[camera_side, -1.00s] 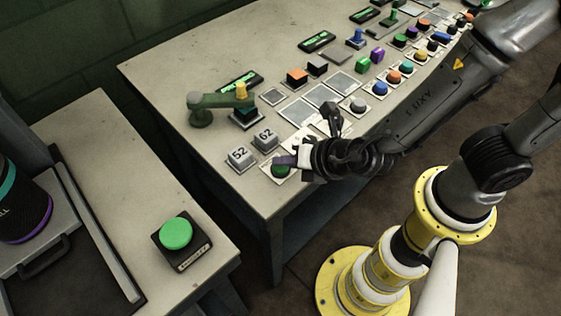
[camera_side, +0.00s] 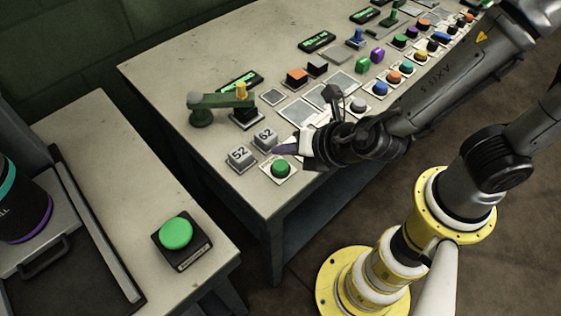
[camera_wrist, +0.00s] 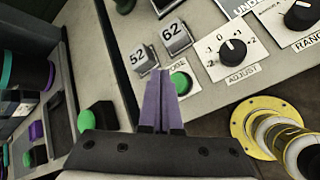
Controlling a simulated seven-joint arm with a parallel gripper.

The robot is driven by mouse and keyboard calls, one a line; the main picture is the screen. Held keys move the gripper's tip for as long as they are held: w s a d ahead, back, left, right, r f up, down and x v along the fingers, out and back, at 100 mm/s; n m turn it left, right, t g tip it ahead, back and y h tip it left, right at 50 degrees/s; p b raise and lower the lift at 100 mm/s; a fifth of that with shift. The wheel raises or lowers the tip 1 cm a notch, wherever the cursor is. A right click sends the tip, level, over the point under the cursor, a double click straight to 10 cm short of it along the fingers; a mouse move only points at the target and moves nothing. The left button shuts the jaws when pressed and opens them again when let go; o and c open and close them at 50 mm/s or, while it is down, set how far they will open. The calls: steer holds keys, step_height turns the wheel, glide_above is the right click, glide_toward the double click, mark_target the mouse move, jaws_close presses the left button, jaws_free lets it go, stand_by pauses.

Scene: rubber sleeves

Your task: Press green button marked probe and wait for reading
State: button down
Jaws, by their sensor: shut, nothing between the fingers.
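The green button (camera_side: 280,168) sits on a small white plate near the front left corner of the long table. It also shows in the wrist view (camera_wrist: 181,83), partly hidden behind my fingers, with only the end of its label readable. My gripper (camera_side: 282,149) has purple fingers that are shut and empty. In the side view the fingertips appear just above and behind the button, apart from it. In the wrist view my gripper (camera_wrist: 157,77) lies just left of the button. Two grey blocks reading 52 (camera_side: 239,158) and 62 (camera_side: 266,140) stand behind the button.
A larger green button (camera_side: 176,232) on a black box stands on the separate left table. A green lever arm (camera_side: 203,110) and rows of coloured buttons and knobs cover the long table. An adjust knob (camera_wrist: 232,50) is right of the button. The table's left corner is mostly bare.

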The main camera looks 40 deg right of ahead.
mark_target(285, 166)
steer(key=shift+r, duration=1.55)
steer(key=shift+w+d, duration=0.15)
steer(key=shift+d, duration=0.15)
steer(key=w+d+r+m+t+h, duration=0.1)
steer(key=w+d+r+m, duration=0.1)
steer(key=d+r, duration=0.15)
steer(key=w+d+r+m+h, duration=0.1)
steer(key=w+d+r+m, duration=0.15)
steer(key=d, duration=0.25)
steer(key=s+d+r+m+g+h, duration=0.1)
steer(key=s+d+r+m+h, duration=0.15)
steer(key=d+m, duration=0.35)
steer(key=s+d+r+m+h, duration=0.1)
steer(key=s+d+r+m, duration=0.1)
steer(key=d+r+m, duration=0.45)
steer(key=s+d+f+m+g, duration=0.2)
steer(key=s+d+m, duration=0.2)
steer(key=s+d, duration=0.15)
steer(key=s+a+f+m+g+y, duration=0.1)
steer(key=s+a+m+y, duration=0.3)
steer(key=s+a+m, duration=0.3)
steer(key=shift+s+f+g, duration=0.3)
steer(key=shift+s+f, duration=0.1)
steer(key=shift+s, duration=0.3)
